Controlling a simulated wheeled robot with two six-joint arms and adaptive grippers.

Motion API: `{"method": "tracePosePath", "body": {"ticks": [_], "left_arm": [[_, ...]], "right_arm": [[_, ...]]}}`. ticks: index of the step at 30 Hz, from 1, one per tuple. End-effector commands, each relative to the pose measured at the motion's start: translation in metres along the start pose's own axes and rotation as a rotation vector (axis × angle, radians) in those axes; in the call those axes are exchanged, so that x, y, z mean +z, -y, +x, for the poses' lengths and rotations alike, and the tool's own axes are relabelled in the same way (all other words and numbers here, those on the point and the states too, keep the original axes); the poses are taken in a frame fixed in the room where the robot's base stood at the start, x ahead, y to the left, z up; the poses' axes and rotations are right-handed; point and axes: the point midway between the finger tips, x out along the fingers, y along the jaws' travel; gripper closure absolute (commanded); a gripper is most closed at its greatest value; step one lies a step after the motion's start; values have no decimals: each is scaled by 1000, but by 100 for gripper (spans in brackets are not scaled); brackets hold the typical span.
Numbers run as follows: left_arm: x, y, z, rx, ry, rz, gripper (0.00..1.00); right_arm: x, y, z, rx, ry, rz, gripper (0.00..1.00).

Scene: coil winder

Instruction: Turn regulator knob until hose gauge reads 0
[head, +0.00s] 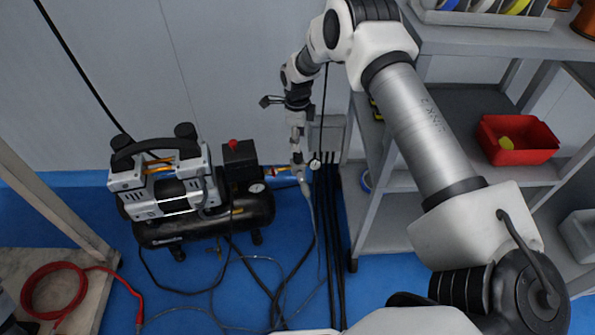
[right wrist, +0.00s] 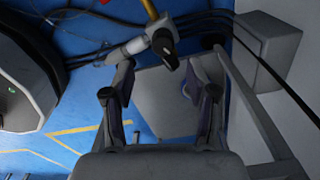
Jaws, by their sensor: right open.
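My right gripper (head: 298,157) reaches down beside the compressor's outlet pipe in the head view. In the right wrist view its two fingers (right wrist: 160,72) are spread apart with nothing between them. The black regulator knob (right wrist: 165,46), with a pale mark, sits just beyond the fingertips, roughly between them and apart from both. It is on a light grey regulator body (right wrist: 127,49) beside a brass pipe (right wrist: 150,10). A small round hose gauge (head: 315,164) shows right of the gripper in the head view; its reading is too small to tell. My left gripper is out of view.
The air compressor (head: 205,205) stands on the blue floor at left, with its own gauge (head: 257,188). Black cables (head: 327,230) and hoses run over the floor. A grey shelf (head: 420,232) holding a red bin (head: 517,140) stands at right. A grey wall box (right wrist: 268,46) is near the gripper.

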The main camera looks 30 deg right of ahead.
Motion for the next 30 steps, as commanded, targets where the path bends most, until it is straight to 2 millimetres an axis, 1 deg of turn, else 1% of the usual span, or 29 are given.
{"method": "tracePosePath", "body": {"ticks": [1, 3, 5, 12, 15, 18, 24, 25, 26, 27, 29, 30], "left_arm": [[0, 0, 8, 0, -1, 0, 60], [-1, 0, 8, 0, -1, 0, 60], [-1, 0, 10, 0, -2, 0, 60], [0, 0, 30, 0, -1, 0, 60], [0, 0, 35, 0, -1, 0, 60], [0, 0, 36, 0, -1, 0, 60], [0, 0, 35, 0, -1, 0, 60], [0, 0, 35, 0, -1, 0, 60], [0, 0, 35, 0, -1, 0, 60], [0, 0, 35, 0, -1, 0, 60], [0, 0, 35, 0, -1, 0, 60], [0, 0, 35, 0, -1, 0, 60]], "right_arm": [[1, 4, 5, -6, 5, 4, 42], [1, 5, 6, -8, 7, 6, 42], [1, 5, 13, -7, 6, 5, 42], [1, 4, 61, -7, 5, 3, 42], [1, 4, 74, -7, 6, 4, 42], [2, 4, 78, -7, 7, 3, 42], [2, 4, 77, -7, 7, 3, 42], [2, 4, 77, -7, 7, 3, 49], [2, 4, 77, -7, 7, 3, 60], [2, 4, 77, -7, 7, 3, 74], [2, 4, 77, -7, 7, 3, 95], [2, 4, 77, -7, 7, 3, 100]]}}
